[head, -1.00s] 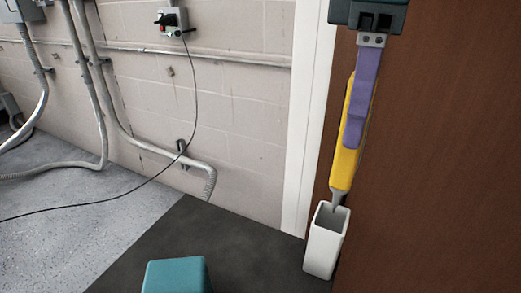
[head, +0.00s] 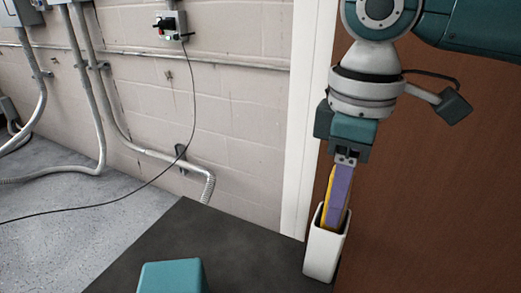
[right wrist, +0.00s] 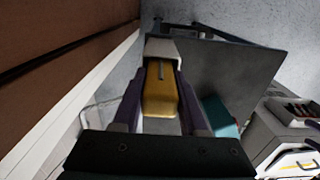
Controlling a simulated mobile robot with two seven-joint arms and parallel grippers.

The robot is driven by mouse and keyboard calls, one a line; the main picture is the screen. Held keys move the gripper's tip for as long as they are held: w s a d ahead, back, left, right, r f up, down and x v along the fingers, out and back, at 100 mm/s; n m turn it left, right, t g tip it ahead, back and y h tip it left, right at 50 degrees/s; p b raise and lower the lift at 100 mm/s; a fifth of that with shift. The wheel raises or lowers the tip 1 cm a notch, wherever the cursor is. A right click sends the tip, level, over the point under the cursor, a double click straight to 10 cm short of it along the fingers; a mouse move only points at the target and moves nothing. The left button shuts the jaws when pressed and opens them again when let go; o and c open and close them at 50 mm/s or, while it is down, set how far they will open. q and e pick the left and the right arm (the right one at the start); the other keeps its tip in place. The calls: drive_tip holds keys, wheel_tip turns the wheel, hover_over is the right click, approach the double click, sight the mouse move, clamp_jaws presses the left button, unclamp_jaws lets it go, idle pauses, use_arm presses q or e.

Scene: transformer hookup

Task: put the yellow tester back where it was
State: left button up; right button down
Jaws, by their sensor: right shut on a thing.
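The yellow tester (head: 327,197) is upright with its lower part inside the white open-topped holder (head: 322,256), which is against the brown panel. My right gripper (head: 334,220) points down and is shut on the tester, its purple fingertips at the holder's mouth. The holder hides the tester's lower end, and the near finger covers much of its body. In the right wrist view, the tester (right wrist: 160,92) sits between the purple fingers, with the white holder (right wrist: 162,48) beyond it. My left gripper is not in view.
The brown panel (head: 440,200) rises close behind and right of my right arm. A white vertical trim (head: 303,130) stands left of it. A dark flat surface (head: 220,250) lies left of the holder. A control box (head: 170,27) with a hanging cable is on the block wall.

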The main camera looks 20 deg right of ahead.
drive_tip(key=shift+c, duration=2.2)
unclamp_jaws()
wheel_tip(320, 180, up, 12)
drive_tip(key=shift+r+p, duration=0.1)
drive_tip(key=shift+p, duration=0.45)
